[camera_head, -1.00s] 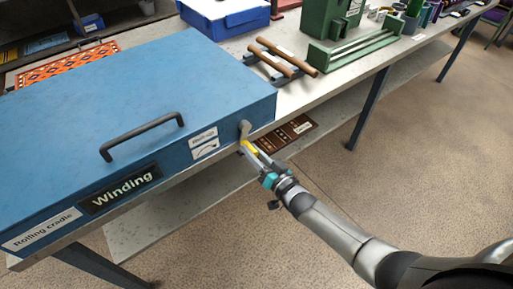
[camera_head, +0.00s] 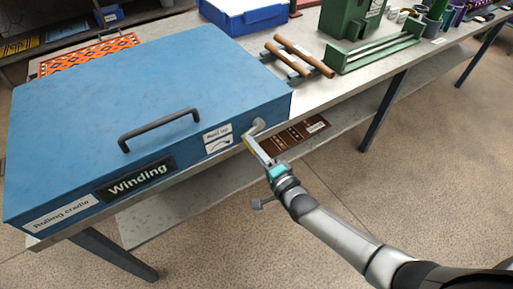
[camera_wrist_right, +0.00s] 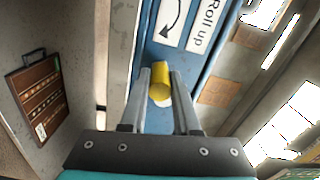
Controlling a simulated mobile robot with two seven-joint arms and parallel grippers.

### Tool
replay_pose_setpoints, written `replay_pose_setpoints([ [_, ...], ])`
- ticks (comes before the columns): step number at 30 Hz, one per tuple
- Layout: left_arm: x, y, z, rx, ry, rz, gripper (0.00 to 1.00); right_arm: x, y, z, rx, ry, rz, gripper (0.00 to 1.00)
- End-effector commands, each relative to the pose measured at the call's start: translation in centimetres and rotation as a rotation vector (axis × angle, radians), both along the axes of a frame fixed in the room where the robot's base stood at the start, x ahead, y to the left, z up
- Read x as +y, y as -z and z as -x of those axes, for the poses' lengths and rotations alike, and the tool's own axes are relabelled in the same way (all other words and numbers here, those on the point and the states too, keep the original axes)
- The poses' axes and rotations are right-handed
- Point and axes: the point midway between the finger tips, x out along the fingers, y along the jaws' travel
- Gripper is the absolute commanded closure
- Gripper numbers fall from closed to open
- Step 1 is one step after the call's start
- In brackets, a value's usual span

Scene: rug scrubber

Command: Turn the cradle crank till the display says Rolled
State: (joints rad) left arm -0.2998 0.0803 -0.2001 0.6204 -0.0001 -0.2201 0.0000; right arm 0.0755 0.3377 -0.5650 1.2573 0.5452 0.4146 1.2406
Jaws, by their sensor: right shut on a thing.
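The blue rolling cradle (camera_head: 150,90) lies on the table with its front label "Rolling cradle". Its dark display (camera_head: 140,180) reads "Winding". The grey crank (camera_head: 258,127) sticks out at the right end of the front face, beside a "Roll up" label with a curved arrow (camera_head: 218,145). My right gripper (camera_head: 250,142) is at the crank. In the right wrist view its two fingers are shut on the yellow crank handle (camera_wrist_right: 160,82). The handle is mostly hidden in the head view. My left gripper is not in view.
A black bar handle (camera_head: 158,128) stands on the cradle lid. Two brown rods (camera_head: 300,57) and a green stand (camera_head: 375,52) lie to the right on the table. The floor at right is clear.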

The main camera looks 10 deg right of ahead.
Motion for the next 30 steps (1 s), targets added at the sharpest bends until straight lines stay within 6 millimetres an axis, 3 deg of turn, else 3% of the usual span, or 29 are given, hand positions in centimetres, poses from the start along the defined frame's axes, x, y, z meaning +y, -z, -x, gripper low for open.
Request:
replay_pose_setpoints([
  [30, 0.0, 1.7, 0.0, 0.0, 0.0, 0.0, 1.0, -0.7, -4.9, -0.3, 0.324, 0.001, -0.907, 1.0],
])
